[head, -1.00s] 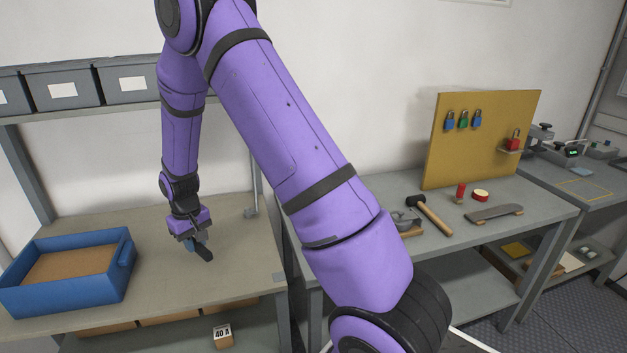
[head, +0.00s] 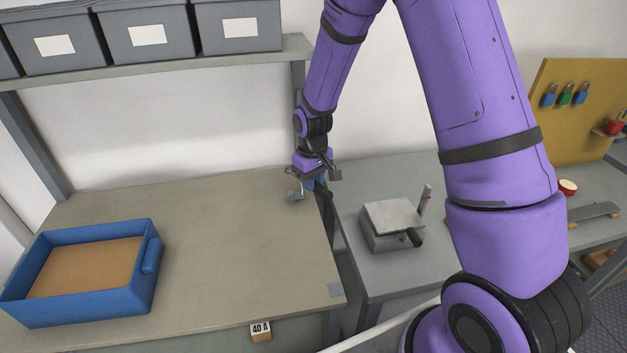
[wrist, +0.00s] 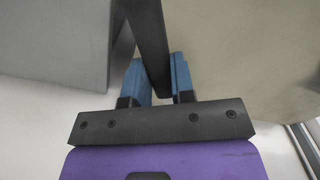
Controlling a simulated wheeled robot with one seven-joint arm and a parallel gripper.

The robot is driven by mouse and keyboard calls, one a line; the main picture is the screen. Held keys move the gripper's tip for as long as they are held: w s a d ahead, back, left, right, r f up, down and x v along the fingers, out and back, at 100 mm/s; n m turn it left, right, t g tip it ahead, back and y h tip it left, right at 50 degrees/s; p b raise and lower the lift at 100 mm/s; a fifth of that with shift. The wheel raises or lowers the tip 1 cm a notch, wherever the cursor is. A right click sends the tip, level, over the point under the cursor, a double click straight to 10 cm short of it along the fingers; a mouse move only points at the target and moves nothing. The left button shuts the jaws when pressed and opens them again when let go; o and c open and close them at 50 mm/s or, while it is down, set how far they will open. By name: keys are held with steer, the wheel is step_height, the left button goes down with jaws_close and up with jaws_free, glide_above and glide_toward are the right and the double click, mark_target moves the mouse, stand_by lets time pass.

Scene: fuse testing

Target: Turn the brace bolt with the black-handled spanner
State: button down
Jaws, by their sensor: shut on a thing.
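My gripper (head: 320,185) is above the back right corner of the left bench, close to the wall. In the wrist view its blue fingers (wrist: 160,80) are shut on the spanner's black handle (wrist: 150,40). In the head view the black handle (head: 326,202) hangs down below the fingers, near the gap between the two benches. The spanner's head cannot be made out. A small grey fitting (head: 295,196), at the foot of a strut seen earlier, shows just left of the gripper. The brace bolt itself is too small or hidden to tell.
A blue tray (head: 150,290) stands on the left bench (head: 230,240); the bench middle is clear. Grey bins (head: 150,58) line the shelf above.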

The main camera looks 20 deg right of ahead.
steer(key=shift+s, duration=0.1)
steer(key=shift+f, duration=2.9)
steer(key=shift+f, duration=1.3)
stand_by(2.1)
steer(key=shift+a, duration=0.1)
